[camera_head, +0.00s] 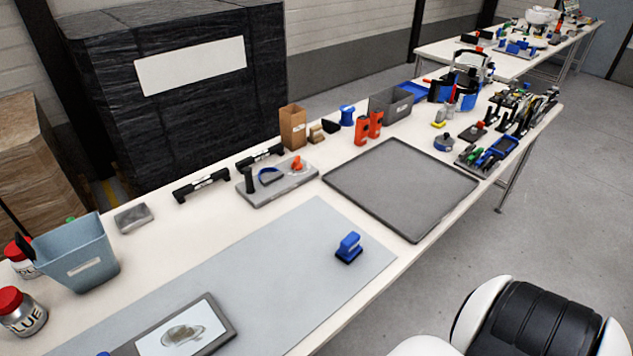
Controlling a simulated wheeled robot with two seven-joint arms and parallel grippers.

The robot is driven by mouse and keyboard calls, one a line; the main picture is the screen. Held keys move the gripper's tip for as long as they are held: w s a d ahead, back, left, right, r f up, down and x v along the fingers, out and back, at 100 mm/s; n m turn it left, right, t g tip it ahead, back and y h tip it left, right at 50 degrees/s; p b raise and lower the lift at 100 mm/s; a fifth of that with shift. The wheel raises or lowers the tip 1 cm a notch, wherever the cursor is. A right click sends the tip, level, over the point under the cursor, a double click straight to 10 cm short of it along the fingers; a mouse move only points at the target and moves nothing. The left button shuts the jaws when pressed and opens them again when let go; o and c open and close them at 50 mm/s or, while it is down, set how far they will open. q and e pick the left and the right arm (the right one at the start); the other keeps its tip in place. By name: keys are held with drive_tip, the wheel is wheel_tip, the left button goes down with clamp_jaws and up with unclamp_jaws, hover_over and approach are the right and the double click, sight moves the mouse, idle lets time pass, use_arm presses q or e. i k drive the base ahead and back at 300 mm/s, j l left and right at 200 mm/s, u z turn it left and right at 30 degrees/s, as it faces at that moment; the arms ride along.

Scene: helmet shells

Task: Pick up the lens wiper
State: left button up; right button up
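A small blue block with a raised handle and a dark base (348,247), which looks like the lens wiper, stands on the grey-blue mat (285,255) near the mat's right end. Nothing touches it. A similar blue item (347,115) stands at the back of the table, beside a grey bin, too small to tell apart for sure. Neither of my grippers is in view.
A framed tablet (185,332) lies on the mat's near left. A large grey tray (400,185) lies right of the mat. A grey fixture board (278,182) sits behind the mat. A blue-grey bin (78,252) and glue jars (20,312) stand left. The mat's middle is clear.

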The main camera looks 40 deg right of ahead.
sight(349, 248)
drive_tip(key=z, duration=1.5)
